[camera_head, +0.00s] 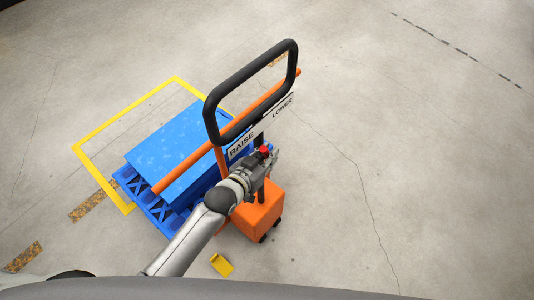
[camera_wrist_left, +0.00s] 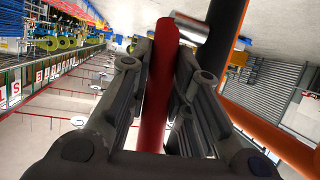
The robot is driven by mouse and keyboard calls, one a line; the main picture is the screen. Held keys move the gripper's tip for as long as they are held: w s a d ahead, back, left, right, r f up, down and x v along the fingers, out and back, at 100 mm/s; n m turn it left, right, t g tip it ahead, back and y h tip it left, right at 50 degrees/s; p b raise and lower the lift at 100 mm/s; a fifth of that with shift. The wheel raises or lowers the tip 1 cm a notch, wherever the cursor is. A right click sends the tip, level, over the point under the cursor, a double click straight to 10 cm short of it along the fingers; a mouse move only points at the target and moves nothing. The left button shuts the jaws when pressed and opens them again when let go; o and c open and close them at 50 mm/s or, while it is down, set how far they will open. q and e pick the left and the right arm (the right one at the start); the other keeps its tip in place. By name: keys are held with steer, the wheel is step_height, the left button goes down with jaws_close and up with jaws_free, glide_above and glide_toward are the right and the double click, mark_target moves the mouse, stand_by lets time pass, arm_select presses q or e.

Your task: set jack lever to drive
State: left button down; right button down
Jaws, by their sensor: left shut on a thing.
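The pallet jack has a black loop handle (camera_head: 207,107), an orange housing (camera_head: 258,215) and labels reading RAISE (camera_head: 241,145) and LOWER (camera_head: 283,105). The small red jack lever (camera_head: 264,149) shows just below the RAISE label. My left gripper (camera_head: 268,158) is at the lever, under the handle. In the left wrist view the red lever (camera_wrist_left: 160,80) runs between the two fingers of my left gripper (camera_wrist_left: 168,70), which are shut on it. A dark post of the jack (camera_wrist_left: 222,45) stands close beside the fingers. My right gripper is not in view.
A blue pallet load (camera_head: 180,145) stands on the left, partly inside a yellow floor outline (camera_head: 125,112). A small yellow piece (camera_head: 221,265) lies on the floor near my left arm. The concrete floor to the right is clear.

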arm_select(q)
steer(key=c, duration=1.6)
jaws_free()
steer(key=shift+s, duration=0.1)
steer(key=v, duration=1.2)
steer(key=shift+c, duration=0.5)
